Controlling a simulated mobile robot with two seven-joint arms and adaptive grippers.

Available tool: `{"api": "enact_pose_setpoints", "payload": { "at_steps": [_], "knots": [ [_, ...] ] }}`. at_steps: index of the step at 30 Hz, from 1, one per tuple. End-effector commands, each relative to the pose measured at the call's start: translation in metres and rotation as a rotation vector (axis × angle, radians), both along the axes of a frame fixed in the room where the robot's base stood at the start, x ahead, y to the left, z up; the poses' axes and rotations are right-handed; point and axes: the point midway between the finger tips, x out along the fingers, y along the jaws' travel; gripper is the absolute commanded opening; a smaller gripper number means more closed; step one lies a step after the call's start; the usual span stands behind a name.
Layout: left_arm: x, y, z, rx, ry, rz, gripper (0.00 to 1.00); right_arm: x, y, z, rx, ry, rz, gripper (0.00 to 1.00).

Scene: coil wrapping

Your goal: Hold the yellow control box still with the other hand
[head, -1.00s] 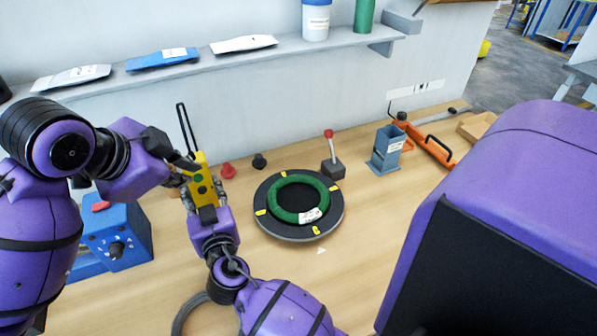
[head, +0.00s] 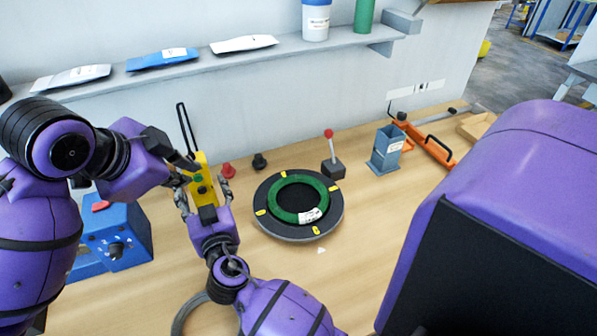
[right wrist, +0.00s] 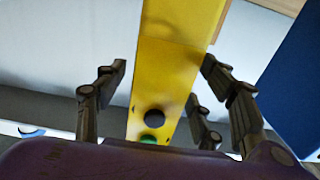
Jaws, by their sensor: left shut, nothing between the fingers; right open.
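The yellow control box (head: 201,172) is upright at the left of the bench, with a green button and a dark button on its face. It also shows in the right wrist view (right wrist: 168,70). My right gripper (head: 204,190) is open, with its fingers on both sides of the box; the right wrist view shows gaps between the fingers (right wrist: 168,95) and the box. My left gripper (head: 190,164) is shut and empty, its tip close to the upper left of the box face. I cannot tell whether it touches the box.
A black turntable (head: 262,222) carries a green coil (head: 277,202). A red-knobbed lever (head: 332,160), a grey-blue holder (head: 386,150) and an orange tool (head: 430,146) stand to the right. A blue device (head: 115,235) is at left. The bench front is mostly clear.

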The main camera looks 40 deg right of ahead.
Motion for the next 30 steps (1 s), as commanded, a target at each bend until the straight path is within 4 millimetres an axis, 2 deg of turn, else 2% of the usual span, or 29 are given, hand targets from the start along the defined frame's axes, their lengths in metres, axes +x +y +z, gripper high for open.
{"api": "enact_pose_setpoints", "payload": {
  "at_steps": [5,15,21,30],
  "knots": [
    [0.0,0.0,0.0,0.0,0.0,0.0,0.0,-0.011,0.003,-0.002,0.001,0.003,0.0,0.63],
    [0.0,0.0,0.0,0.0,0.0,0.0,0.0,-0.077,0.022,-0.002,0.001,0.004,-0.001,0.63],
    [0.0,0.0,0.0,0.0,0.0,0.0,0.0,-0.106,0.03,-0.001,0.001,0.002,0.0,0.63],
    [0.0,0.0,0.0,0.0,0.0,0.0,0.0,-0.116,0.033,0.0,0.0,-0.001,0.0,0.63]
  ]
}}
